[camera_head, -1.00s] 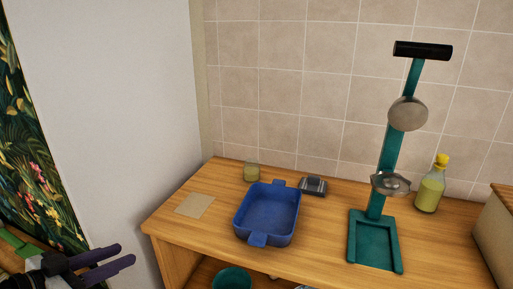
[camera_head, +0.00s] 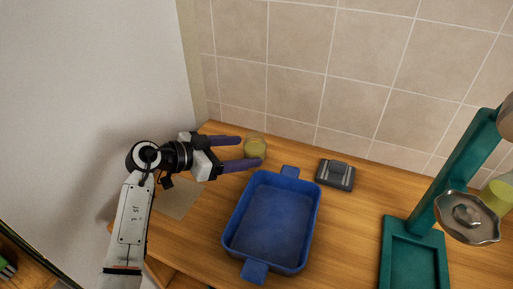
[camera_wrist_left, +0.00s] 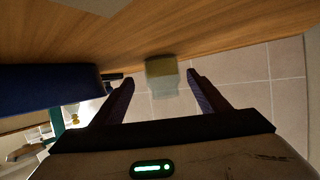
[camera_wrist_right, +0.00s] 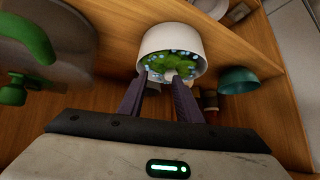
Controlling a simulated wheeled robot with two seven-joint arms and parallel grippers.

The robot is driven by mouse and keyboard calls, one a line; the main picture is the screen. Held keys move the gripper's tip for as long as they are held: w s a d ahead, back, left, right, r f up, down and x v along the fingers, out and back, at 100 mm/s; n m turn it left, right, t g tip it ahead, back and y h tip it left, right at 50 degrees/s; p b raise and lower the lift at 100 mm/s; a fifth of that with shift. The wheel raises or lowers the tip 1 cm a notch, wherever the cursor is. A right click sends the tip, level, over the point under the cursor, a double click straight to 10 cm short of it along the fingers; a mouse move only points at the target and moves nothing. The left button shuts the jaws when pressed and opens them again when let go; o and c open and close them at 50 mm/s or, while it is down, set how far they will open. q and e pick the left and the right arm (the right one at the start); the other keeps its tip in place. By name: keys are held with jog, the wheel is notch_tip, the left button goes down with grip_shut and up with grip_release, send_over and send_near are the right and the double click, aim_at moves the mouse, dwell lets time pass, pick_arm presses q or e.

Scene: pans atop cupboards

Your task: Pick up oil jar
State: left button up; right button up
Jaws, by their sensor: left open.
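The oil jar, a small clear jar with pale yellow-green contents (camera_head: 255,147), stands on the wooden counter behind the blue tray. My left gripper (camera_head: 249,151) reaches in from the left, its two purple fingers apart and pointing at the jar. In the left wrist view the jar (camera_wrist_left: 163,76) is centred ahead, between the lines of the open fingers (camera_wrist_left: 160,84). I see no finger touching it. My right gripper (camera_wrist_right: 158,80) shows only in its own wrist view, its fingers apart below a white pot with green and blue contents.
The blue tray (camera_head: 270,218) is right beside the left gripper. A grey metal object (camera_head: 335,174) and a teal stand (camera_head: 415,245) are farther right. A tiled wall (camera_head: 295,50) closes the back. The white pot (camera_wrist_right: 172,50) and a teal bowl (camera_wrist_right: 238,80) are near the right gripper.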

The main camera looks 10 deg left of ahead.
aim_at(247, 149)
pick_arm(q)
jog(key=x, duration=0.5)
jog(key=shift+w+a+b, duration=0.15)
jog(key=shift+b, duration=0.2)
jog(key=c, duration=1.2)
